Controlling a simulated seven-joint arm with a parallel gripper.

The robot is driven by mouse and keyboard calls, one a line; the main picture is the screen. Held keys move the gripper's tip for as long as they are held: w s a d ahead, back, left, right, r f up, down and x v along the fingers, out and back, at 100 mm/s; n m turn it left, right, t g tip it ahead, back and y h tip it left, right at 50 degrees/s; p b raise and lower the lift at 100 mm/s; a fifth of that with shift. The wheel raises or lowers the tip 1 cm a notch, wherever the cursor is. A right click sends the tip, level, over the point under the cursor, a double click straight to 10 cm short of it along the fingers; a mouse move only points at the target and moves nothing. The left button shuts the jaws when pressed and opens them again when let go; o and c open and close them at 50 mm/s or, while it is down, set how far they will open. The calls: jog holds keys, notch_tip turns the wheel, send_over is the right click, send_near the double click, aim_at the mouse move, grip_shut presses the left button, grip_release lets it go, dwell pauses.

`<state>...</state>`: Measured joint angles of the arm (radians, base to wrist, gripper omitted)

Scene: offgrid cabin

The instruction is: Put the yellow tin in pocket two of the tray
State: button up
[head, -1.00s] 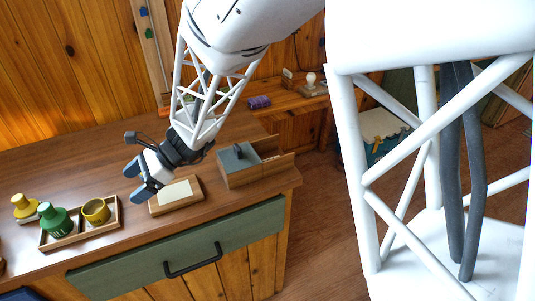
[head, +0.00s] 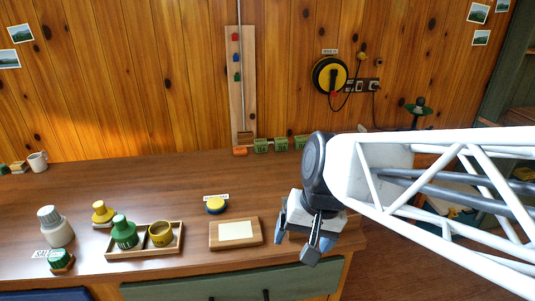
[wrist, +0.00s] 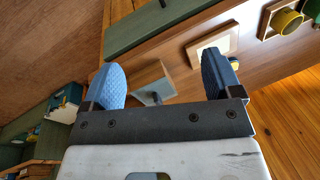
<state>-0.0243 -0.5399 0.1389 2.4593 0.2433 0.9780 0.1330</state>
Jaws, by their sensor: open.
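A yellow, round, open-topped tin (head: 161,234) stands in the right part of the wooden tray (head: 146,254). It also shows at the top right of the wrist view (wrist: 286,21). A green flask-shaped thing (head: 124,232) stands in the tray's left part. A yellow flask-shaped thing (head: 102,212) stands behind the tray. I cannot tell which pocket is numbered two. My gripper (head: 297,234) is open and empty, well right of the tray. In the wrist view, my fingers (wrist: 163,80) are wide apart, with a grey-lidded wooden box (wrist: 153,84) showing between them.
A wooden board with a pale top (head: 236,232) lies between tray and gripper.

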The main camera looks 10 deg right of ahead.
jog(key=s+d+r+n+t+h, duration=0.1)
jog(key=s+d+n+h, duration=0.1)
jog(key=s+d, duration=0.1)
jog(key=shift+s+d+r, duration=0.35)
jog(key=shift+s+d, duration=0.05)
jog(key=shift+d, duration=0.45)
